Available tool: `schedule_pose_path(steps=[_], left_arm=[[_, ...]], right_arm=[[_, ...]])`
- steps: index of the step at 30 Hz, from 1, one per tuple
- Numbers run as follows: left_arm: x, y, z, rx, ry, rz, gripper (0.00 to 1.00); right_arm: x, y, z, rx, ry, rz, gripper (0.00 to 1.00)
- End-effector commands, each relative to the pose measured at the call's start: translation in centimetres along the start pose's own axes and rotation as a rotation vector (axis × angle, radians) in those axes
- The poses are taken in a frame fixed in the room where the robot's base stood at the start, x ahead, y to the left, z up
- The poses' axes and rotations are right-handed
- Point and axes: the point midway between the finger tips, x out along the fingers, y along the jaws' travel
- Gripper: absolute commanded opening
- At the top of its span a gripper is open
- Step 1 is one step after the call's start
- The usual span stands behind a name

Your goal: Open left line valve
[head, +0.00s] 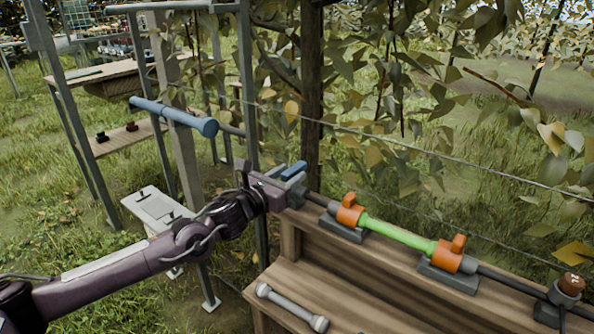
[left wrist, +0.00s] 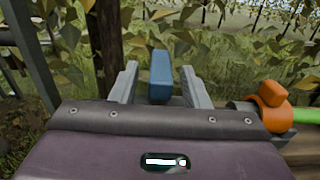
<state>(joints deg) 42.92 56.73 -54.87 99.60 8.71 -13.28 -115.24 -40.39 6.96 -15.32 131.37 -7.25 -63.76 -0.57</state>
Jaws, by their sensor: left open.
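My left gripper (head: 291,180) is open at the left end of the irrigation line. A blue lever-like piece (head: 293,169) stands between its fingers. In the left wrist view, the blue piece (left wrist: 160,75) is upright between the two grey fingers of the gripper (left wrist: 160,85), with a gap on each side. What it is mounted on is hidden behind the gripper. To the right are an orange valve (head: 350,211) and a second orange valve (head: 447,256), joined by a green tube (head: 399,236). The nearer orange valve also shows in the left wrist view (left wrist: 268,95). My right gripper is out of view.
A wooden bench (head: 335,297) carries a grey rod with knobbed ends (head: 292,307). A brown-capped fitting (head: 569,286) stands at the far right. A metal frame with a blue bar (head: 175,116) rises at left. Vine leaves hang close behind.

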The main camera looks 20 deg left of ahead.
Motion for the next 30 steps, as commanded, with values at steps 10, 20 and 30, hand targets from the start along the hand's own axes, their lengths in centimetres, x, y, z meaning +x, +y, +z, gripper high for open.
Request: schedule_pose_path(steps=[10, 20, 30], left_arm=[[3.2, -0.1, 0.1, -0.001, -0.001, -0.001, 0.42], [3.2, 0.0, 0.0, -0.001, 0.0, -0.001, 0.27], [3.2, 0.0, 0.0, -0.001, 0.0, 0.0, 0.0]], right_arm=[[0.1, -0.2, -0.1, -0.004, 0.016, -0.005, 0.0], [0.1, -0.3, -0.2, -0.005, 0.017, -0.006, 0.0], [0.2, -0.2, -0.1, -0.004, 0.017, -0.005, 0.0]])
